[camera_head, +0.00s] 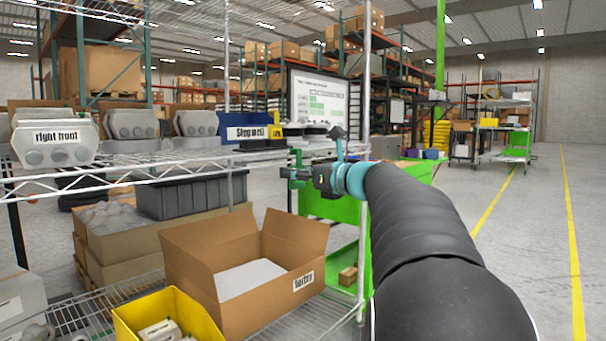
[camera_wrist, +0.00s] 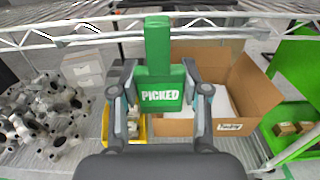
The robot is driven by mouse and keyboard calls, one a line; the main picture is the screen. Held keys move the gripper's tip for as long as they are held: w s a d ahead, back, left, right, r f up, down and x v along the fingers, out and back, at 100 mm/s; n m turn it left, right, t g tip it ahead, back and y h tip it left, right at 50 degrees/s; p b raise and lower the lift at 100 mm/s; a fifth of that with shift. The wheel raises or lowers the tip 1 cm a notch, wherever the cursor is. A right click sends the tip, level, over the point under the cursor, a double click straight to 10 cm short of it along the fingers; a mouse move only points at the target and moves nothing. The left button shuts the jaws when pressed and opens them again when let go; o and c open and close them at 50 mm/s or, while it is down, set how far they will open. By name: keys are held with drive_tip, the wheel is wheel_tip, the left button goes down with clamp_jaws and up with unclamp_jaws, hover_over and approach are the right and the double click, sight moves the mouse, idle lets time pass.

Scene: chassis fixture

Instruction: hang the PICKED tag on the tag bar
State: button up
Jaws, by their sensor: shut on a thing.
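The green PICKED tag (camera_wrist: 161,96) is held between the two fingers of my gripper (camera_wrist: 160,84) in the wrist view, its white lettering facing the camera and its narrower upper part reaching up toward the wire shelf edge. In the head view my gripper (camera_head: 298,176) is beside the front edge of the upper wire shelf, near its right end. A bit of the green tag shows there (camera_head: 298,158), small and partly hidden by the gripper. I cannot make out the tag bar for certain in either view.
The upper wire shelf (camera_head: 130,163) carries grey parts, a "right front" bin (camera_head: 55,138) and a blue bin (camera_head: 250,128). Below are an open cardboard box (camera_head: 207,292) and a yellow bin (camera_head: 126,318). A shelf post (camera_head: 365,100) stands close to my gripper. Open floor lies right.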

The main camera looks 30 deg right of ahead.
drive_tip(key=shift+f+x, duration=0.2)
drive_tip(key=shift+x, duration=0.55)
drive_tip(key=shift+f+x, duration=0.2)
drive_tip(key=shift+x, duration=0.6)
drive_tip(key=shift+f+x, duration=0.15)
drive_tip(key=shift+x, duration=0.6)
drive_tip(key=o, duration=1)
drive_tip(key=shift+o, duration=0.2)
drive_tip(key=shift+s, duration=0.1)
drive_tip(key=v, duration=1.2)
